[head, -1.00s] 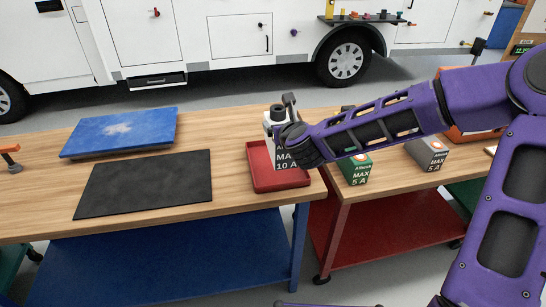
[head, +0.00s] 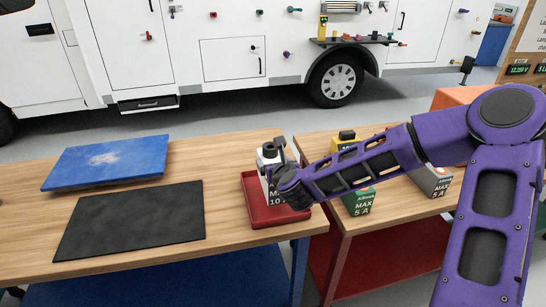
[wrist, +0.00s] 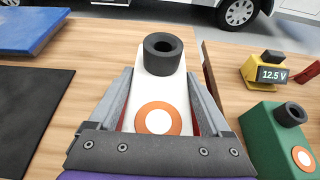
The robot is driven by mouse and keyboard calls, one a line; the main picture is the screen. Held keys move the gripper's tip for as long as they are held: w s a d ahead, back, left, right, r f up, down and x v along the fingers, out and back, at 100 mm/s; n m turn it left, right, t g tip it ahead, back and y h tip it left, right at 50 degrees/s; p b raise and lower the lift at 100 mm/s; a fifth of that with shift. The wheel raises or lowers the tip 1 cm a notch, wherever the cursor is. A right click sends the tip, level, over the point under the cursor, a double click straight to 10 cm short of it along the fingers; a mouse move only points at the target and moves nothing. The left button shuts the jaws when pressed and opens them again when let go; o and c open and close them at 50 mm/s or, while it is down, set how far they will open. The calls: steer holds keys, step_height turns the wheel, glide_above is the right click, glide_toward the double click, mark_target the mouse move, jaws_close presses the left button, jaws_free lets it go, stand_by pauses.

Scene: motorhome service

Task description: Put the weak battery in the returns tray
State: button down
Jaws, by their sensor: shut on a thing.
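My gripper (wrist: 158,105) is shut on a white battery (wrist: 150,85) with a black terminal on top and an orange disc. In the head view this battery (head: 267,160) is upright, with a dark lower part marked MAX 10 A, and my gripper (head: 285,178) covers part of it. The battery is within the outline of a red tray (head: 282,222) near the bench's right end. I cannot tell whether its base touches the tray floor. No returns label shows on the tray.
A green battery (head: 358,203) and a grey one (head: 434,182) stand on the right bench. A yellow meter (wrist: 260,72) behind the green battery reads 12.5 V. A black mat (head: 130,222) and a blue board (head: 105,162) lie left. A gap separates the benches.

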steer(key=shift+f, duration=1.7)
steer(key=shift+b, duration=0.3)
steer(key=shift+f, duration=0.2)
jaws_free()
steer(key=shift+f, duration=0.1)
steer(key=shift+s+r, duration=0.2)
steer(key=shift+r, duration=0.05)
steer(key=v, duration=1.1)
steer(key=shift+s+d+p, duration=0.2)
steer(key=shift+s+p, duration=0.1)
steer(key=shift+p, duration=0.15)
